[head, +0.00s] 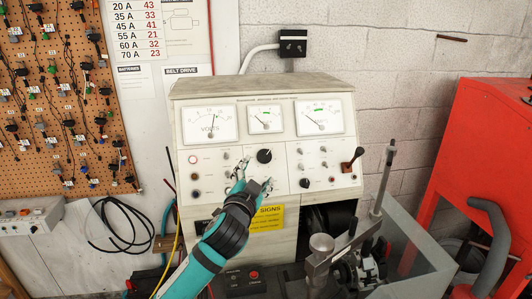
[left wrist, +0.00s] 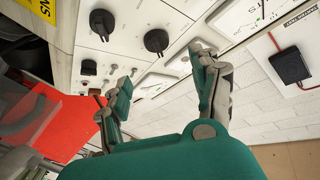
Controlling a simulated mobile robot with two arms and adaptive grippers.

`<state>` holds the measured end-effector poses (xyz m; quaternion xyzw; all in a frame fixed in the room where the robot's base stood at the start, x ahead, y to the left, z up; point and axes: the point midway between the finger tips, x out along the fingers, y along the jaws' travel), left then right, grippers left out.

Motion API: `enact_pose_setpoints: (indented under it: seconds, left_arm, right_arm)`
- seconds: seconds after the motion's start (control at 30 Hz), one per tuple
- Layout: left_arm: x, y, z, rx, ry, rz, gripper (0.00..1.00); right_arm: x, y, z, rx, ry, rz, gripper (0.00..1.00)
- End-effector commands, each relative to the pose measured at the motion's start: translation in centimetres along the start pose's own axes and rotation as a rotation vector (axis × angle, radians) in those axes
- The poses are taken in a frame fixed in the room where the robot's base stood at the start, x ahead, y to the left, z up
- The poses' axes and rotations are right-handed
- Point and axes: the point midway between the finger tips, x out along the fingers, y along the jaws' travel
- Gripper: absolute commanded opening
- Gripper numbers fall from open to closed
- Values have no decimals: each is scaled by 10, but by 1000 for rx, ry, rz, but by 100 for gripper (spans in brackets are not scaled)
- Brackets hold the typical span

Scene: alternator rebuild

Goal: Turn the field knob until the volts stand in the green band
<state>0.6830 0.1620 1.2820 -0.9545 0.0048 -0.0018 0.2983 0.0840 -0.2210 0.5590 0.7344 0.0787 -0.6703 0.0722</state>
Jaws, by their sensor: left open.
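The cream test bench (head: 235,90) carries a volts meter (head: 197,124) at its upper left. Its thin needle stands near the small green mark at the top of the scale; I cannot tell whether it is inside the band. A large black knob (head: 264,156) sits below the small middle meter. A smaller black knob (head: 305,183) is lower right. Two black knobs (left wrist: 102,23) and (left wrist: 156,41) show in the left wrist view; their labels are unreadable. My left gripper (head: 253,173) is open before the panel, just below and left of the large knob, apparently empty. Its spread fingers (left wrist: 162,72) show too.
A clamp post (head: 383,180) stands in front at right. A red cabinet (head: 480,150) is far right. A yellow sign (head: 268,218) lies below the gripper.

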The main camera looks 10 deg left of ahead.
Motion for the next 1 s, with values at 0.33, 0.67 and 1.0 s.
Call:
enact_pose_setpoints:
  seconds: [0.33,0.67,1.0]
  left_arm:
    - [71,-2,-2,0,-2,1,64]
    - [96,0,0,1,1,1,64]
    - [97,1,0,0,0,1,54]
  right_arm:
    - [-26,17,0,-4,-3,21,33]
    - [-31,19,0,-3,-3,22,33]
    - [-30,12,-2,0,-1,14,33]
